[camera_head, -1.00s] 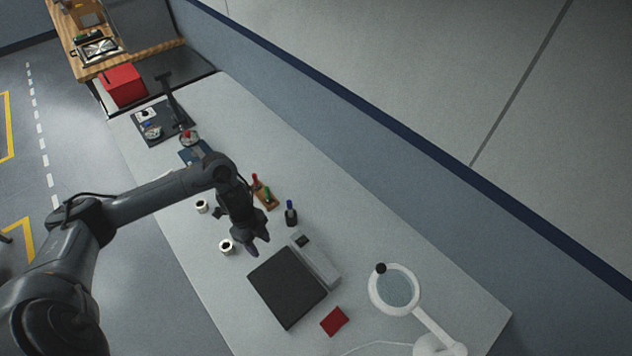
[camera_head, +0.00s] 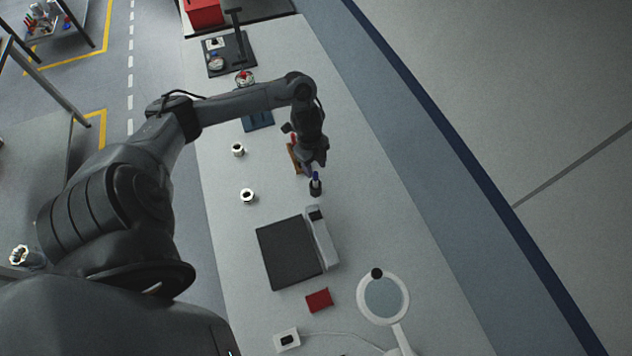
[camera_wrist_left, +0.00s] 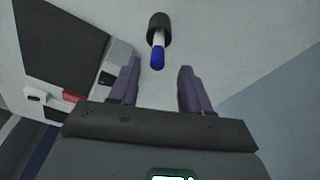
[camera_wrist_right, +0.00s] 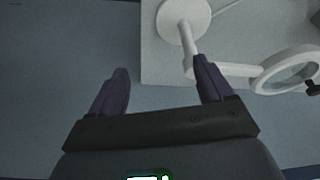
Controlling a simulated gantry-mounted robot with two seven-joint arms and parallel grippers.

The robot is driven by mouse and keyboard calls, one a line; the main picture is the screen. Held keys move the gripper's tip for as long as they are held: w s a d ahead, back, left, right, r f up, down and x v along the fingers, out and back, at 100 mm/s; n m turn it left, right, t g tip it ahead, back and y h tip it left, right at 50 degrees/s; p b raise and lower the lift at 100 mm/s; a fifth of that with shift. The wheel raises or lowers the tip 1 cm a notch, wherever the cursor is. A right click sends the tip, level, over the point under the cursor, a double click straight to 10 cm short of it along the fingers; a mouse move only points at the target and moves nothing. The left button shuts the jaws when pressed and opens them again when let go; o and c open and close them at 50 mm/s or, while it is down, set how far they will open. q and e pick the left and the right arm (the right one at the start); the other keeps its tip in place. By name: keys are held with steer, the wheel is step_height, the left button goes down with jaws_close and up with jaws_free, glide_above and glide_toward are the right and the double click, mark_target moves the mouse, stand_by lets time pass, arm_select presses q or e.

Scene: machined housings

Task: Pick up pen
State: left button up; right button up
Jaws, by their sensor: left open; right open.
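The pen (camera_head: 316,177) has a blue cap and a white body and stands upright in a small dark holder (camera_head: 316,191) on the grey bench. In the left wrist view the pen (camera_wrist_left: 158,54) points its blue end toward the gap between my fingers, just beyond the fingertips, with the dark holder (camera_wrist_left: 158,22) behind it. My left gripper (camera_head: 315,168) is open and empty, close to the pen's top. In the right wrist view my right gripper (camera_wrist_right: 160,82) is open and empty; its arm is out of the head view.
A dark flat device with a grey side unit (camera_head: 322,240) lies near the holder. A red square (camera_head: 319,300) and a magnifier lamp (camera_head: 384,298) are nearer. White cups (camera_head: 247,196) stand at left. A wooden rack (camera_head: 296,158) is partly hidden behind my left gripper.

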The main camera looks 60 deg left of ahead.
mark_target(315, 173)
arm_select(q)
steer(key=shift+s+d+f+p, duration=0.1)
steer(key=shift+d+f+p, duration=0.1)
steer(key=shift+f, duration=1.15)
steer(key=shift+d+f+p, duration=0.1)
steer(key=shift+d+f, duration=0.1)
steer(key=shift+f, duration=1.1)
jaws_close()
